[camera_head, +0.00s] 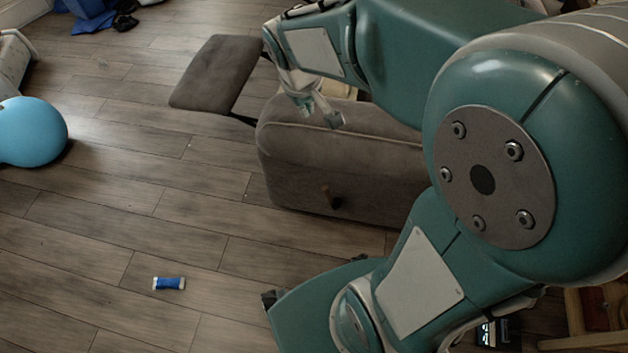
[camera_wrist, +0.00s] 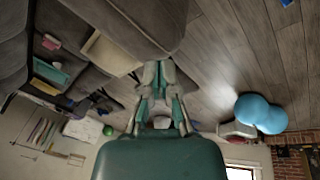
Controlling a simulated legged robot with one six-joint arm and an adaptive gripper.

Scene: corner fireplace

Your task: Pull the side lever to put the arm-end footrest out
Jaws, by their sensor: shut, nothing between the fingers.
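The brown upholstered sofa arm (camera_head: 345,165) stands in the middle of the head view. A small wooden side lever (camera_head: 329,196) with a dark slot beside it is low on the arm's outer face. The padded footrest panel (camera_head: 216,74) stands out from the front of the seat on dark metal struts. My gripper (camera_head: 328,118) is shut and empty, just above the sofa arm's top and well above the lever. In the wrist view my gripper (camera_wrist: 158,72) appears in front of brown upholstery (camera_wrist: 140,22); whether it touches is unclear. The lever cannot be made out there.
A blue peanut-shaped ball (camera_head: 30,131) lies on the wood floor at left. A small blue and white object (camera_head: 169,284) lies on the floor in front. Wooden furniture (camera_head: 597,310) is at lower right. The floor between is clear.

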